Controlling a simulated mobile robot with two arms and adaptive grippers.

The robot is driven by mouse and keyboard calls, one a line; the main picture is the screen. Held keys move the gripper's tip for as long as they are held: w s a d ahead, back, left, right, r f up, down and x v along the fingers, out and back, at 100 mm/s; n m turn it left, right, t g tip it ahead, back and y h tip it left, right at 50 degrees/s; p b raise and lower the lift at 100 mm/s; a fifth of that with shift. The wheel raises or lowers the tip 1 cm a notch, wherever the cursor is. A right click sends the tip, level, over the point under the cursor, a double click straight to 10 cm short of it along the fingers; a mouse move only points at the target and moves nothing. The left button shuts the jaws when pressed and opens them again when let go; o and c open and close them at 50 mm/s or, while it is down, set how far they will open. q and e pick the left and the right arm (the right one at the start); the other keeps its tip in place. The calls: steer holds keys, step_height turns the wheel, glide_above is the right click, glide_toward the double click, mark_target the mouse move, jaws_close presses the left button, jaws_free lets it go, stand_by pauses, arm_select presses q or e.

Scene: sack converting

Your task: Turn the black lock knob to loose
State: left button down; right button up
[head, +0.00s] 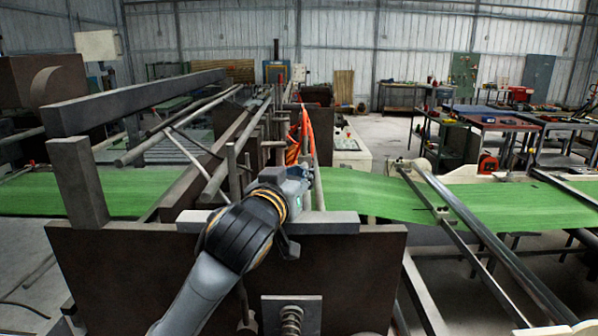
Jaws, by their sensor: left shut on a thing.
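My left arm comes in from the bottom and reaches over the top edge of the dark machine plate (130,262). My left gripper (299,180) is at its end, beyond the black wrist, next to the machine's bars. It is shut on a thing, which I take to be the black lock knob. The fingertips and the knob are hidden behind the wrist and gripper body, so I cannot see how the knob is turned. My right gripper is not in view.
A green sack web (370,193) runs across the machine to both sides. Grey bars (150,98) and posts stand close left of the gripper. A spring (291,321) sits on the plate below. Long rails (485,240) slope down at right. Workbenches (490,122) stand at the back right.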

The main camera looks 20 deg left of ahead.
arm_select(q)
steer(key=shift+f, duration=0.2)
steer(key=c, duration=1.2)
jaws_free()
steer(key=shift+s+r, duration=0.1)
steer(key=shift+o, duration=0.2)
steer(key=shift+s, duration=0.1)
steer(key=s, duration=0.7)
steer(key=shift+s+a, duration=0.15)
steer(key=shift+s, duration=0.1)
